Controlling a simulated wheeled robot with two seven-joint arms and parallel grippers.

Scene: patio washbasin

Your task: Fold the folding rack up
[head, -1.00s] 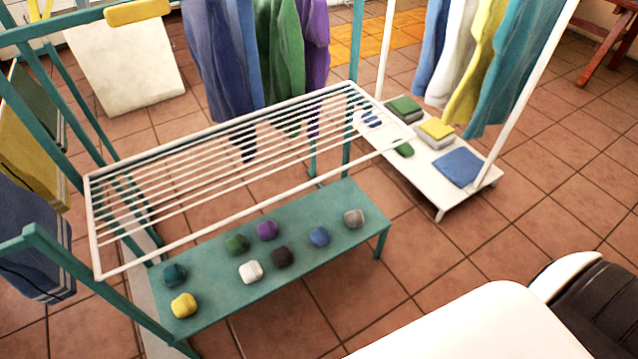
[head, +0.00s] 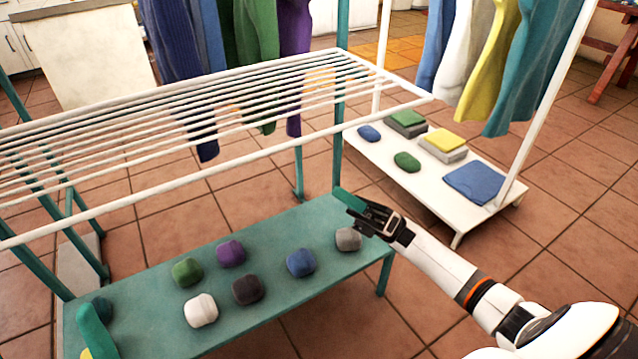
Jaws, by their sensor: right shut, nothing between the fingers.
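The folding rack (head: 250,96) is a white frame with many thin parallel bars. It stands out roughly level above the teal bench (head: 140,262), and its left end runs out of the picture. My right gripper (head: 350,199) has green fingertips and is shut and empty. It shows just above the bench's right end, beside a grey rolled bundle (head: 348,239), below and in front of the rack's right end. It looks apart from the rack. My left gripper is not in view.
Several rolled bundles, such as a blue one (head: 301,263), lie on the bench. A teal post (head: 339,150) stands behind the bench. At right, a white low shelf (head: 440,208) holds folded cloths under hanging clothes (head: 490,60). A rounded teal shape (head: 95,328) at lower left is unclear.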

